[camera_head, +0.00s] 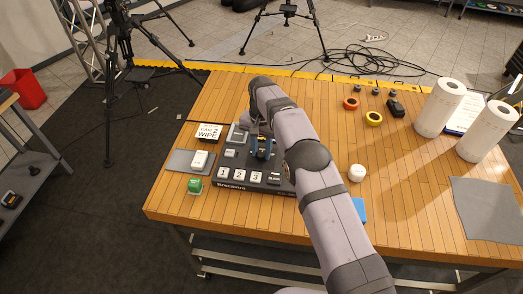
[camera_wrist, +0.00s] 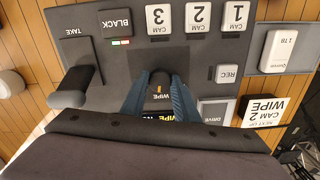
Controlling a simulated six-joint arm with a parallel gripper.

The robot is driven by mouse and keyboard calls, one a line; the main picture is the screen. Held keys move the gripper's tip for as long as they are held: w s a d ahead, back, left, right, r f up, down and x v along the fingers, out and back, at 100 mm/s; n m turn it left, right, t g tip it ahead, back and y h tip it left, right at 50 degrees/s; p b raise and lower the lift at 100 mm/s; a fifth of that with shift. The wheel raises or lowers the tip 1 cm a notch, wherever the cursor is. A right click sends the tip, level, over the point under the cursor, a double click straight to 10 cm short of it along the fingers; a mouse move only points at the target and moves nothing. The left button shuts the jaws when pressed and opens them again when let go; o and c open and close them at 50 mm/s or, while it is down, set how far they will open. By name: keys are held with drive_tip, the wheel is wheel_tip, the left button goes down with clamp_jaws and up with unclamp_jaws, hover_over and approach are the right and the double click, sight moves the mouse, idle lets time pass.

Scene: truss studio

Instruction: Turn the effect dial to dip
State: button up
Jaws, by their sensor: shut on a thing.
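The effect dial (camera_wrist: 159,88) is a dark knob with an orange mark on the black switcher panel (camera_wrist: 105,70). In the head view my gripper (camera_head: 262,148) is over the middle of the panel (camera_head: 225,184) and hides the dial there. No DIP marking can be read.
Panel keys surround the dial: CAM 3 (camera_wrist: 159,20), BLACK (camera_wrist: 116,22) and REC (camera_wrist: 227,73). The TAKE lever (camera_wrist: 77,85) stands close by. A CAM 2 WIPE card (camera_head: 208,133), a white drive (camera_head: 199,160) and a green block (camera_head: 195,186) are left of my arm.

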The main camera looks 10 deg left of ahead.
sight(262, 153)
drive_tip(key=m, duration=0.5)
drive_tip(key=shift+w+r+m, duration=0.1)
drive_tip(key=shift+m, duration=0.2)
drive_tip(key=m, duration=0.4)
drive_tip(key=shift+a+m, duration=0.1)
drive_tip(key=shift+m, duration=0.2)
drive_tip(key=o, duration=1.1)
drive_tip(key=shift+c, duration=0.2)
drive_tip(key=shift+r+b, duration=0.4)
drive_tip(key=shift+r, duration=3.25)
